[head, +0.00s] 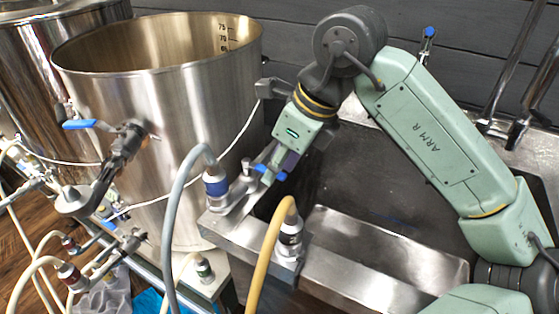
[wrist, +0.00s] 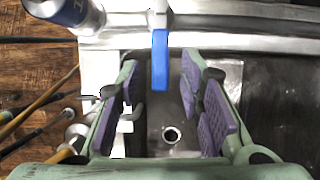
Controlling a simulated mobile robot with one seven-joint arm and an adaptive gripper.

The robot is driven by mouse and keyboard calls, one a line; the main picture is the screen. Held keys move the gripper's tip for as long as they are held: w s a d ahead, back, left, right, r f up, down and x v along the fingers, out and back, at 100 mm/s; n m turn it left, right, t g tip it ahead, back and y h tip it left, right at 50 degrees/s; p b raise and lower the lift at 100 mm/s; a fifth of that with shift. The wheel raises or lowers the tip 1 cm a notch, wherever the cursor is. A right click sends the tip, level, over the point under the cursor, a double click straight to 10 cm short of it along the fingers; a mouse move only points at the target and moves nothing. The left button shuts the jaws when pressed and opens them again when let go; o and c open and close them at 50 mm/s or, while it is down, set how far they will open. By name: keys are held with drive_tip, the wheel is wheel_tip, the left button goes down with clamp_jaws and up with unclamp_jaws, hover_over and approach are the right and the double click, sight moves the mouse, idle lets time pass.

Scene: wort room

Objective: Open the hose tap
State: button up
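The hose tap's blue lever (head: 270,173) is at the sink's near-left rim, beside the blue-collared fitting (head: 216,187) of a grey hose. In the wrist view the blue lever (wrist: 160,60) points down the picture, its end in the gap between my fingers. My gripper (head: 285,162) is at the lever, over the sink. In the wrist view my gripper (wrist: 163,95) is open, with purple pads on both sides of the lever and visible gaps to it. The tap's body is partly hidden in the head view.
A large steel kettle (head: 170,95) with a blue-handled valve (head: 78,124) stands at left. A yellow hose (head: 265,250) rises to a fitting on the sink's front rim. The sink basin (head: 385,240) is empty. Another blue-topped tap (head: 430,32) is behind my arm.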

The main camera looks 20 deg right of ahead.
drive_tip(key=shift+c, duration=0.6)
clamp_jaws()
